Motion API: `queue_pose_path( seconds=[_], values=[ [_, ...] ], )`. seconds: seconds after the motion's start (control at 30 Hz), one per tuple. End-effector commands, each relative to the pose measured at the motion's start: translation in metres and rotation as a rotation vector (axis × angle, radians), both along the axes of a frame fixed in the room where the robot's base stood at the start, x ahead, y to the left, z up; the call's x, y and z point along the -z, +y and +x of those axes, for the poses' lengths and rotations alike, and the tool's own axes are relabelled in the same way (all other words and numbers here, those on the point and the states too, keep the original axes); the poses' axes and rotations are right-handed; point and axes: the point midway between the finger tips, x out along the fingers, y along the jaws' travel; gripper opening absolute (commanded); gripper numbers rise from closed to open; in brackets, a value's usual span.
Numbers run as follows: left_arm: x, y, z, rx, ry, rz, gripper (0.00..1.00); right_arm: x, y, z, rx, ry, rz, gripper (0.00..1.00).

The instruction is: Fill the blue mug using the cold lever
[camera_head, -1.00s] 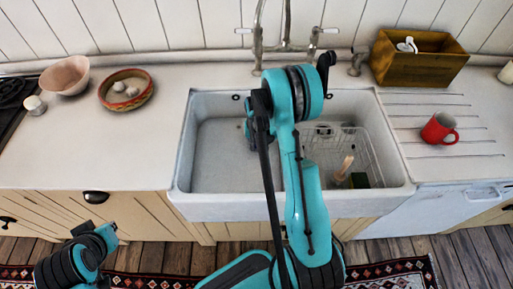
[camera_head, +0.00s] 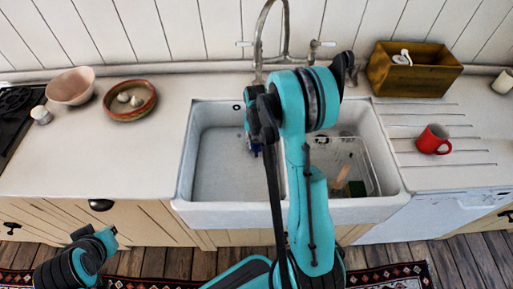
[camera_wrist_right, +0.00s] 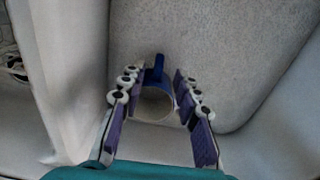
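The blue mug (camera_wrist_right: 158,75) is in the right wrist view, between the fingertips of my right gripper (camera_wrist_right: 155,90), with its pale inside facing the camera. One finger is on each side of it, very close; whether they press on it I cannot tell. In the head view, a bit of blue (camera_head: 254,148) shows under my right gripper (camera_head: 251,138), over the left part of the sink; my arm covers most there. The tap (camera_head: 275,50) stands behind the sink, with a lever on each side (camera_head: 243,44) (camera_head: 322,44). My left gripper (camera_head: 108,237) is low at the left, its fingers unclear.
The white sink (camera_head: 215,207) has a wire rack (camera_head: 350,155) with a brush at its right. A red mug (camera_head: 433,139) and a wooden box (camera_head: 415,78) stand on the right counter. A pink bowl (camera_head: 70,88) and a patterned bowl (camera_head: 130,112) stand on the left.

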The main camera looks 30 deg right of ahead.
Motion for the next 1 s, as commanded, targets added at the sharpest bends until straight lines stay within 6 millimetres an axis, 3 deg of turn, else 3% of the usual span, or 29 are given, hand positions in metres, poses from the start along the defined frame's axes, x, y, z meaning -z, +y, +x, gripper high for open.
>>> queue_pose_path(
  seconds=[0.03,0.27,0.47,0.7,0.83,1.0],
  values=[
    [-0.005,0.0,0.0,0.0,0.0,0.0,0.0,-0.01,0.0,0.0,0.0,0.0,0.0,0.32],
    [-0.008,0.0,0.0,0.0,0.0,0.0,0.0,-0.034,0.005,-0.001,-0.013,-0.013,-0.004,0.32],
    [-0.008,0.0,0.0,0.0,0.0,0.0,0.0,-0.094,0.041,-0.016,-0.11,-0.114,-0.035,0.32],
    [-0.008,0.0,0.0,0.0,0.0,0.0,0.0,-0.167,0.098,-0.061,-0.274,-0.296,-0.087,0.32],
    [-0.008,0.0,0.0,0.0,0.0,0.0,0.0,-0.189,0.125,-0.093,-0.36,-0.396,-0.111,0.32],
    [-0.008,0.0,0.0,0.0,0.0,0.0,0.0,-0.201,0.151,-0.129,-0.456,-0.512,-0.138,0.32]
  ],
)
